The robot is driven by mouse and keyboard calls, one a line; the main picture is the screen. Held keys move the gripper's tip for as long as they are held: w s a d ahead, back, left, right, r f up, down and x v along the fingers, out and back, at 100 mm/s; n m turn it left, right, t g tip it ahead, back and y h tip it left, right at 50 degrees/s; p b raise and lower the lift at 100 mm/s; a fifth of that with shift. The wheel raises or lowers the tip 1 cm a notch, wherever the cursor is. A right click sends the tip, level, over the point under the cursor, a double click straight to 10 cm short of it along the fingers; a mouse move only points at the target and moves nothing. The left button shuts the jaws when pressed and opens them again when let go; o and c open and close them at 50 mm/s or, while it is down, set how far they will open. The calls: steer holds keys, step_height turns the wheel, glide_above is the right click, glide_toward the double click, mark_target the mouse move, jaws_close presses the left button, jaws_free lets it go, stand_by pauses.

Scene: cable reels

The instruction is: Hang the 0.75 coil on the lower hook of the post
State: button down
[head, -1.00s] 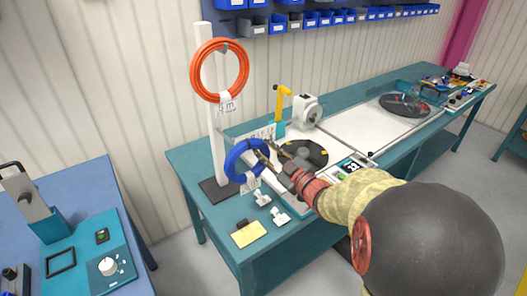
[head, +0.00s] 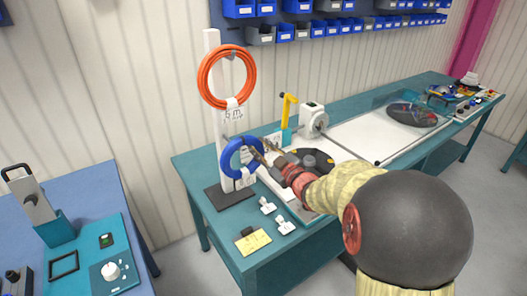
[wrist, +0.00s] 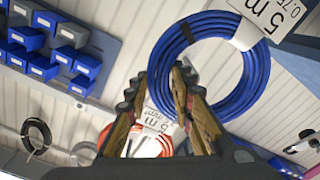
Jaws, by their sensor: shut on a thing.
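The blue coil (head: 226,158), tagged 5 m and 0.75, is in my gripper (head: 262,152) at its right side in the head view. The wrist view shows the blue coil (wrist: 165,66) large, with my fingers (wrist: 172,78) closed on its band. The white post (head: 211,46) stands on a dark base at the bench's left end. In the head view the coil overlaps the lower part of the post; I cannot tell whether they touch. The lower hook is not clearly visible around there. An orange coil (head: 204,80) hangs on the upper hook.
The teal bench (head: 200,165) holds a dark reel disc (head: 327,158), a yellow-handled device (head: 289,110), white clips (head: 285,226) and a yellow note (head: 253,242) near the post. Blue bins (head: 290,32) line the wall above. A blue table (head: 85,185) stands at left.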

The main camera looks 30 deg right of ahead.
steer(key=w+f+b, duration=0.2)
steer(key=w, duration=0.4)
steer(key=shift+f, duration=0.3)
stand_by(0.4)
steer(key=shift+a, duration=0.1)
steer(key=c, duration=1.5)
jaws_free()
steer(key=shift+o, duration=0.2)
steer(key=o, duration=0.6)
steer(key=shift+f, duration=0.1)
steer(key=shift+o, duration=0.2)
